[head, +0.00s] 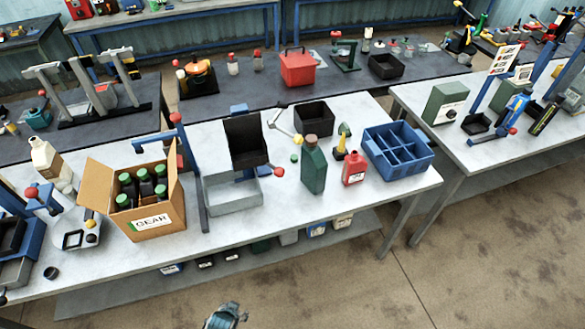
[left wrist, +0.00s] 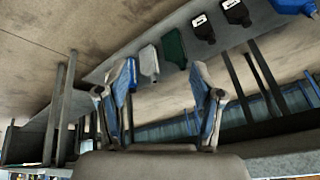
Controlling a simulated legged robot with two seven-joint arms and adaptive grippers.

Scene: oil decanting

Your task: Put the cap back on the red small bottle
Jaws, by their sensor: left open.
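The red small bottle (head: 354,169) stands upright on the white table, right of the tall green bottle (head: 313,168). It has a white label; whether its top is bare is too small to tell. A small green round piece (head: 294,158) and a small red round piece (head: 278,172) lie left of the green bottle; I cannot tell whether either is the cap. My left gripper (head: 223,316) is low in front of the table, away from the bottle. In the left wrist view the left gripper (left wrist: 165,75) is open and empty. My right gripper is not in view.
A blue divided crate (head: 430,158) stands right of the red bottle. A yellow-and-green item (head: 342,142) stands just behind it. A grey tray (head: 233,205) and a cardboard box (head: 158,222) of bottles are further left. A lower shelf holds several containers. The floor in front is clear.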

